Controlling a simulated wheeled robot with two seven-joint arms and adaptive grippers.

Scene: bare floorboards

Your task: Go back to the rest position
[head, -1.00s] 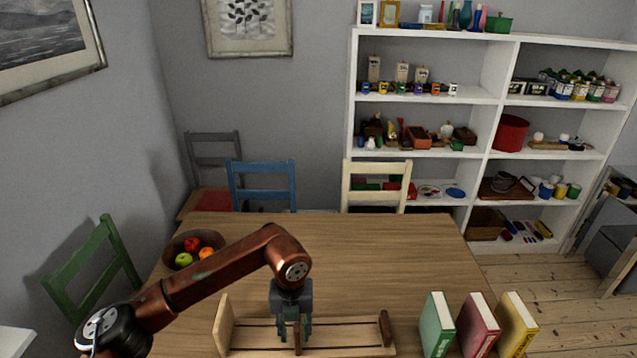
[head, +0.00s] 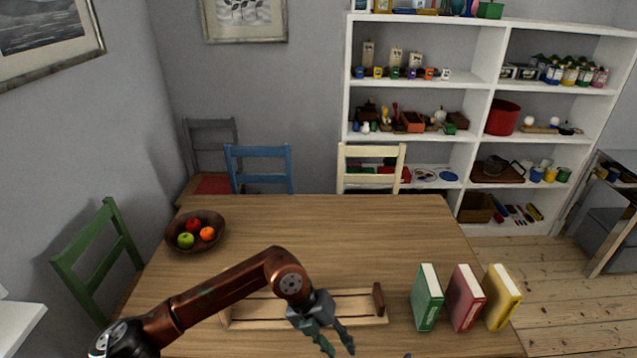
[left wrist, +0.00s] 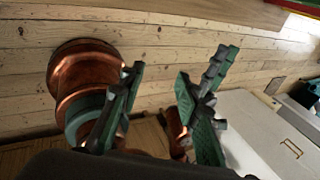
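My left gripper (head: 339,346) is in front of the wooden rack, at the near side of the table, tilted down to the right. Its two fingers are spread with nothing between them. In the left wrist view, the green fingers (left wrist: 180,75) stand apart over floorboards and copper-coloured parts of my own body. The wooden rack (head: 255,308) lies on the table (head: 345,225) behind the gripper, with a darker upright at its right end. The gripper and arm cover part of its middle and left.
Green (head: 427,298), red (head: 466,298) and yellow (head: 502,297) books stand upright right of the rack. A fruit bowl (head: 172,238) sits at the table's left. Chairs stand around, including a green one (head: 98,255). A filled white shelf (head: 477,130) is behind. The table's middle is clear.

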